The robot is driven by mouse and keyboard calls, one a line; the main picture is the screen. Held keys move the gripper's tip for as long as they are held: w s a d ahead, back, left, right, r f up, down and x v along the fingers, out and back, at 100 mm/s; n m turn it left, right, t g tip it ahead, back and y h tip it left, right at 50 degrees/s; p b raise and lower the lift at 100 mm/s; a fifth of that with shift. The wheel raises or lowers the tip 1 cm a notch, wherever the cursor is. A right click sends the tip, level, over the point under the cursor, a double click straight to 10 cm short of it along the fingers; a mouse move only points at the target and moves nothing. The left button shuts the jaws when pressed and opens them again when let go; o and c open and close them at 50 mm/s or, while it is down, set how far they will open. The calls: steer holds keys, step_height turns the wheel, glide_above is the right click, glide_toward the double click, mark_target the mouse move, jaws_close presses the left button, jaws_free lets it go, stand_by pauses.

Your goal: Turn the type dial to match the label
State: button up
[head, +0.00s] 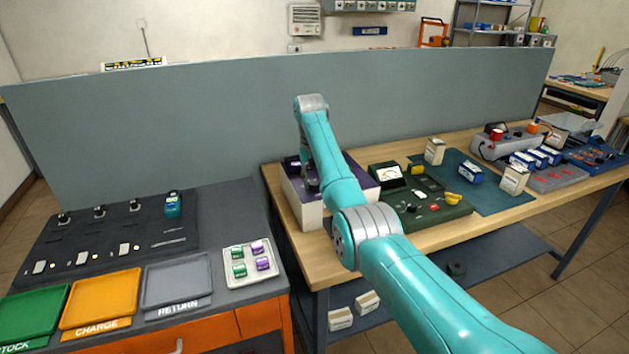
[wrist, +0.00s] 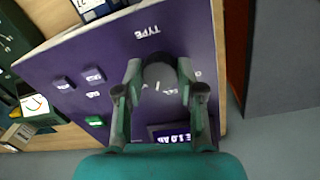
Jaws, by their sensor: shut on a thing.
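The type dial (wrist: 160,72) is a dark round knob on a purple panel (wrist: 110,48), below the word TYPE in the wrist view. My gripper (wrist: 160,80) is shut on the dial, one finger on each side. White marks show around the knob, partly hidden by the fingers; I cannot tell which one it points to. A display (wrist: 183,137) reading partly "E 1.0 A" is half covered by my right finger. In the head view the purple-topped white box (head: 307,207) stands at the wooden table's left end, with my arm hiding much of it.
Purple buttons (wrist: 63,83) and a green button (wrist: 96,120) sit left of the dial. A green meter panel (head: 425,200) stands right of the box. A tray of cells (head: 270,274) lies on the grey bench to the left. A grey partition (head: 200,120) runs behind.

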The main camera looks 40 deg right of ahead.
mark_target(312, 182)
steer(key=m, duration=0.5)
steer(key=shift+m, duration=0.4)
stand_by(0.3)
steer(key=o, duration=1.1)
steer(key=shift+f, duration=0.1)
steer(key=shift+o, duration=0.2)
step_height(312, 182, up, 12)
steer(key=shift+w+a, duration=0.2)
steer(key=shift+w, duration=0.15)
